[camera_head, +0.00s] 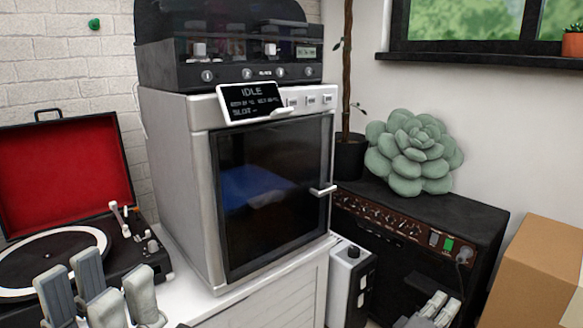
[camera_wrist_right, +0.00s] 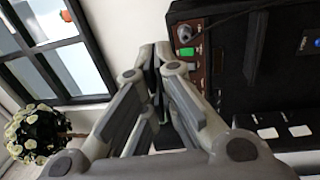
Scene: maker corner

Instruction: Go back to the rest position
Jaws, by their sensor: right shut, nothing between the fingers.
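My left gripper (camera_head: 96,284) shows at the lower left of the head view, in front of the record player. Its fingers stand up and apart, with nothing between them. My right gripper (camera_head: 437,306) is at the bottom right of the head view, in front of the black amplifier. In the right wrist view my right gripper (camera_wrist_right: 155,68) has its fingertips together, empty, near the amplifier's front panel. I cannot tell whether it touches the amplifier.
An open record player (camera_head: 140,262) and a grey cabinet machine (camera_head: 178,180) with an IDLE display (camera_head: 252,102) stand on the white counter. A succulent (camera_head: 412,155) sits on the amplifier (camera_head: 480,222). A cardboard box (camera_head: 535,270) is at the right. A flowering plant (camera_wrist_right: 35,135) shows in the wrist view.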

